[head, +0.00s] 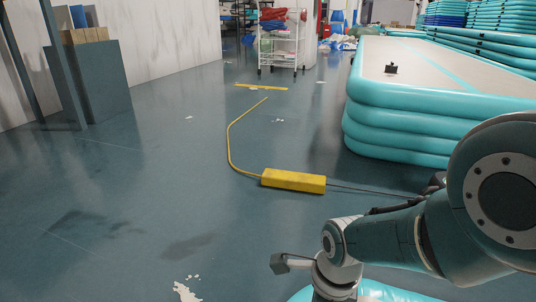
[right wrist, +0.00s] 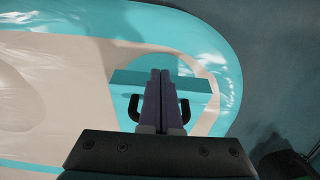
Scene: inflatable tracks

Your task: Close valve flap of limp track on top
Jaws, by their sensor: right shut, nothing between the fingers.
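The limp track shows in the right wrist view as a pale top (right wrist: 60,85) with a wrinkled turquoise rim (right wrist: 215,45). A bit of turquoise track (head: 375,291) also shows at the bottom of the head view, under my right arm. My right gripper (right wrist: 160,72) is shut and empty, its fingers over the rounded end of the track. A flat turquoise strip (right wrist: 198,84) lies across the pale end, partly behind the fingers. Dark curved pieces show on both sides of the fingers. I cannot make out the valve flap or whether the fingertips touch anything. My left gripper is out of view.
A stack of turquoise inflated tracks (head: 400,125) stands at the right, with a small black object (head: 391,69) on top. A yellow box (head: 293,181) with a hose (head: 230,140) lies on the floor. A white trolley (head: 279,45) stands behind. The left floor is open.

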